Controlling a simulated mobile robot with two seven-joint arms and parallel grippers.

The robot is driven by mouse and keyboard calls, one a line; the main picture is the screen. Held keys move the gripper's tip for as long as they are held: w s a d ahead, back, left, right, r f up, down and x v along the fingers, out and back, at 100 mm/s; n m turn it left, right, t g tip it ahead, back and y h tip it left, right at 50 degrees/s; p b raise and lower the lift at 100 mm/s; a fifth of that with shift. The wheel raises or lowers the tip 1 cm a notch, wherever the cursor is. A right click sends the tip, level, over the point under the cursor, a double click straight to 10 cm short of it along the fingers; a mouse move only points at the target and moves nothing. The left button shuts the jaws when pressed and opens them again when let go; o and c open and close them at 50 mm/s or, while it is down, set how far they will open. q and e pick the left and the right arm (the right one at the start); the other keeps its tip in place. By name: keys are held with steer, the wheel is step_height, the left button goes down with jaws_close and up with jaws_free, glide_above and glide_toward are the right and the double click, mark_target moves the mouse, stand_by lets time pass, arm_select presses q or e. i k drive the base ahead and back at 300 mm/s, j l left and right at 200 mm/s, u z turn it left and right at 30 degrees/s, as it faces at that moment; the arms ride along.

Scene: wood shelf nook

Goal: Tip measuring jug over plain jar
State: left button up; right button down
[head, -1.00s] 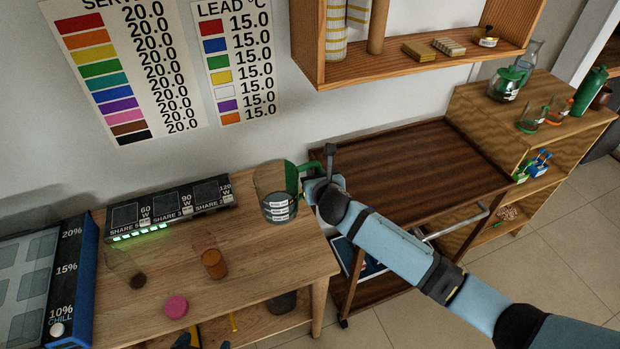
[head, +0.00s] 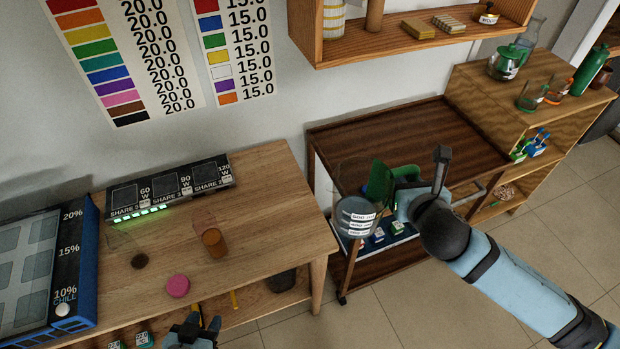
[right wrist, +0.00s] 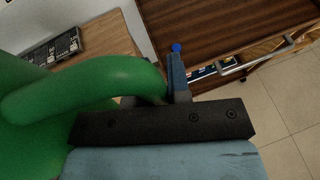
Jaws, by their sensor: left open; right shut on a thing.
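The measuring jug (head: 355,218) is clear with white labels and a green handle, and looks roughly upright. My right gripper (head: 404,194) is shut on its handle, which fills the left of the right wrist view (right wrist: 85,88). The jug is in the air right of the wooden table, before the dark cart. I cannot tell which is the plain jar. My left gripper (head: 195,319) is open at the bottom edge, below the table's front.
A pink disc (head: 177,286) lies near the front of the wooden table (head: 268,205). A black panel unit (head: 170,188) stands at its back and a blue-sided chill unit (head: 50,275) at left. The table's right part is clear. The dark cart (head: 400,142) has a bare top.

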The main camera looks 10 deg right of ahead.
mark_target(205, 226)
steer(key=i+j+u, duration=0.1)
steer(key=u, duration=0.25)
steer(key=j+u, duration=0.15)
steer(key=u, duration=0.2)
steer(key=i+u, duration=0.15)
steer(key=u, duration=0.2)
